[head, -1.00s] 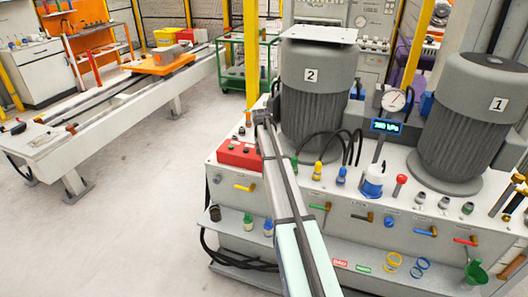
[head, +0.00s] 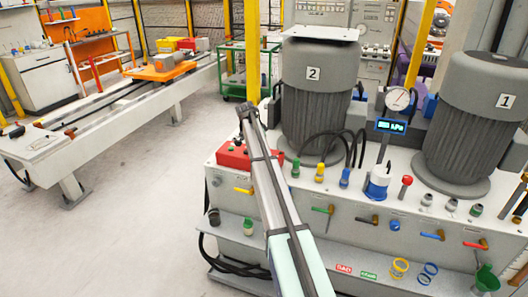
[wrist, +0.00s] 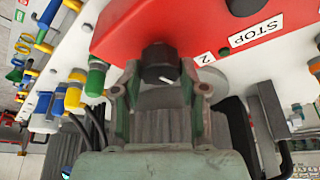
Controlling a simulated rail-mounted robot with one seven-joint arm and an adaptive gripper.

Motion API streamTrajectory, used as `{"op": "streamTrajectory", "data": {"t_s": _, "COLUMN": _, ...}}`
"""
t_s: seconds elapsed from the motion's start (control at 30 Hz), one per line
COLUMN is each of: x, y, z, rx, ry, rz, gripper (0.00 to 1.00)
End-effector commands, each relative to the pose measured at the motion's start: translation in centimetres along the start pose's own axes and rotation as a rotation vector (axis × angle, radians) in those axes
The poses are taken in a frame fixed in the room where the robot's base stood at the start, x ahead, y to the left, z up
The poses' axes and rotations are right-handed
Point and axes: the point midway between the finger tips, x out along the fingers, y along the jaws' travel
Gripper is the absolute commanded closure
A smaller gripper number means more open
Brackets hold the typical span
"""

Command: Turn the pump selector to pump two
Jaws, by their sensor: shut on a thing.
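The pump selector is a black round knob (wrist: 160,62) with a short white mark, on the red control box (wrist: 120,30). The mark points to the lower right in the wrist view. A label "2" (wrist: 205,58) sits to the right of the knob. My gripper (wrist: 160,84) is shut on the knob, one finger on each side. In the head view the red box (head: 232,155) stands at the bench's left end, partly covered by my arm. The knob and my fingers cannot be made out there.
Pump 2 (head: 316,105) stands right behind the box, and pump 1 (head: 470,125) farther right. A "STOP" label (wrist: 256,31) is beside the knob. Coloured hose fittings (wrist: 72,92) and black hoses lie close to my gripper. The floor at left (head: 140,220) is clear.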

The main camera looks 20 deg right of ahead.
Motion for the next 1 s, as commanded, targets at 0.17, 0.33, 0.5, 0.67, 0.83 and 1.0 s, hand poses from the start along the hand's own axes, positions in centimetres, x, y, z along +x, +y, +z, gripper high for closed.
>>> {"op": "streamTrajectory", "data": {"t_s": 0.17, "x": 0.16, "y": -0.1, "z": 0.06, "rx": 0.079, "ry": -0.002, "rz": 0.034, "gripper": 0.92}}
{"op": "streamTrajectory", "data": {"t_s": 0.33, "x": 0.12, "y": -0.05, "z": 0.06, "rx": 0.122, "ry": -0.002, "rz": 0.052, "gripper": 0.92}}
{"op": "streamTrajectory", "data": {"t_s": 0.5, "x": 0.09, "y": -0.01, "z": 0.07, "rx": 0.137, "ry": -0.003, "rz": 0.058, "gripper": 0.92}}
{"op": "streamTrajectory", "data": {"t_s": 0.67, "x": 0.08, "y": 0.01, "z": 0.06, "rx": 0.139, "ry": -0.003, "rz": 0.059, "gripper": 0.92}}
{"op": "streamTrajectory", "data": {"t_s": 0.83, "x": 0.09, "y": 0.01, "z": 0.06, "rx": 0.138, "ry": -0.003, "rz": 0.059, "gripper": 0.92}}
{"op": "streamTrajectory", "data": {"t_s": 1.0, "x": 0.07, "y": 0.0, "z": 0.04, "rx": 0.138, "ry": -0.002, "rz": 0.058, "gripper": 0.33}}
